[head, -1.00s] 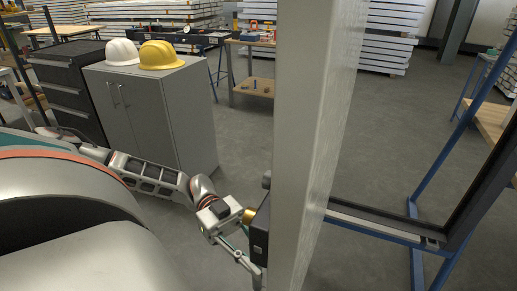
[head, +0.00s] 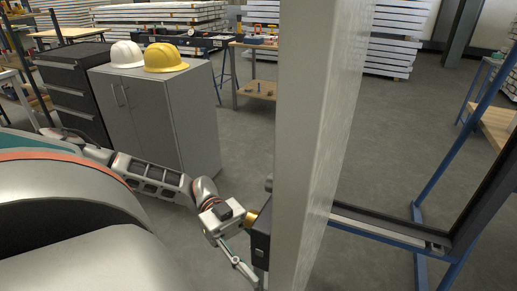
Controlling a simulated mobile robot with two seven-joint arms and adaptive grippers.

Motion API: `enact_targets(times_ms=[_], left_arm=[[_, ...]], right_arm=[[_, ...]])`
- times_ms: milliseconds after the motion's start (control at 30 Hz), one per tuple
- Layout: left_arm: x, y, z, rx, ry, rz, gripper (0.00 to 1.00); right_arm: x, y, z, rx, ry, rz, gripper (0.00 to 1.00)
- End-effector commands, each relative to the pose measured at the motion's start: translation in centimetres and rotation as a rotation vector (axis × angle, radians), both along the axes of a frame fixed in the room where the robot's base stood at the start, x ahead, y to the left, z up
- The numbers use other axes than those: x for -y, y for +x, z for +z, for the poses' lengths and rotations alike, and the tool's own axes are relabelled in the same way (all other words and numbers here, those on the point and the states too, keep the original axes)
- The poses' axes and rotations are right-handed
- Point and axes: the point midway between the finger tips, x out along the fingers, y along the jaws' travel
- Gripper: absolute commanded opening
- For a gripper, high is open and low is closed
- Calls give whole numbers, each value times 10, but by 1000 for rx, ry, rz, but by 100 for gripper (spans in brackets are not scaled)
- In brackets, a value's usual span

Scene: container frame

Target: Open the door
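The door (head: 312,150) is a tall pale grey panel seen nearly edge-on in the middle of the head view. It stands swung away from its dark frame (head: 400,228), whose sill shows on the right. A black lock box (head: 261,238) with a brass-coloured part (head: 251,216) sits on the door's left face. My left gripper (head: 246,268) is beside the lock box, low on that side. One finger shows clearly; the rest is hidden, so I cannot tell whether it touches or grips anything. The handle is not clearly visible. My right gripper is out of view.
Blue struts (head: 440,175) support the frame on the right. A grey cabinet (head: 175,115) with white and yellow helmets stands left, beside a dark drawer unit (head: 72,85). A workbench (head: 255,85) stands behind. Grey floor is open between cabinet and door and beyond the frame.

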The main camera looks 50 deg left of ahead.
Motion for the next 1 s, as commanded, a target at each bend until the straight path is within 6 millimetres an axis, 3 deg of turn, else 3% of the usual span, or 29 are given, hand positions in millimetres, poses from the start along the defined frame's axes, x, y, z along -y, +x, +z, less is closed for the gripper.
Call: enact_targets(times_ms=[167, 700, 1000], left_arm=[[-12, 1, -1, -1, 4, 2, 31], [-107, 8, -1, 0, 2, 2, 31], [-120, 8, 0, 0, 1, 1, 31]], right_arm=[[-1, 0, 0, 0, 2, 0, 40], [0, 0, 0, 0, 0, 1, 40], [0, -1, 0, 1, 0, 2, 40]])
